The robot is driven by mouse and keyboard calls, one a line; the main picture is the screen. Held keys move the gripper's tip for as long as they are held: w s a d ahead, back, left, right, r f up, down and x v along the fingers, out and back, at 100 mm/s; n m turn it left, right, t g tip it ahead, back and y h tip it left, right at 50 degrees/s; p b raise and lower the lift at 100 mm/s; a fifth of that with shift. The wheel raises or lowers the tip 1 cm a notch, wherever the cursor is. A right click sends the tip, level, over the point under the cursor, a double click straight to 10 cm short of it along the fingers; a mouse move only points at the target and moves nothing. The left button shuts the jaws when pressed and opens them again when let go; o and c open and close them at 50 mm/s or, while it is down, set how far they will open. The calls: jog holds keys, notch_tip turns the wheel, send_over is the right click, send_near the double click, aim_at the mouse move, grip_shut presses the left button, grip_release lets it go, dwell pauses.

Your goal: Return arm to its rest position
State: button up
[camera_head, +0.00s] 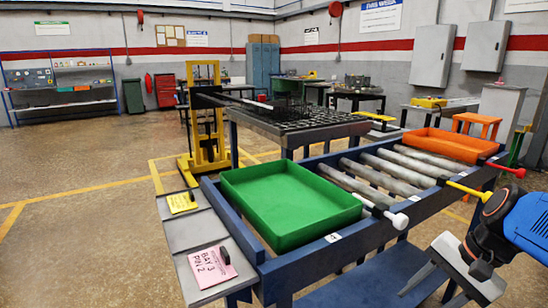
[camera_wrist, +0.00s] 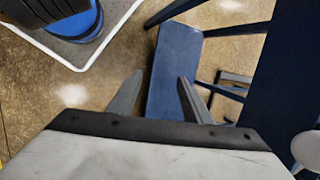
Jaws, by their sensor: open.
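My gripper (camera_head: 432,287) is at the lower right of the head view, beside the front right of the roller table and below its top. My blue arm with an orange and black joint reaches in from the right edge. In the wrist view my gripper (camera_wrist: 157,97) points down with its two grey fingers apart. Nothing is between the fingers. Behind them are a blue surface of the table's lower frame (camera_wrist: 172,65) and the brown floor.
The blue roller table (camera_head: 390,232) carries a green tray (camera_head: 290,238) and an orange tray (camera_head: 440,142), both looking empty. Rods with white, yellow and red ends stick out near my arm. A side shelf (camera_head: 190,235) holds a pink card (camera_head: 212,267). Open floor lies left.

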jog(key=s+n+t+h, duration=0.1)
jog(key=n, duration=0.2)
jog(key=s+a+n+t+h, duration=0.1)
jog(key=n, duration=0.3)
jog(key=s+a+n+h, duration=0.1)
jog(key=n+h, duration=0.1)
jog(key=n, duration=0.2)
jog(key=shift+s+f+t, duration=0.1)
jog(key=shift+f+t, duration=0.3)
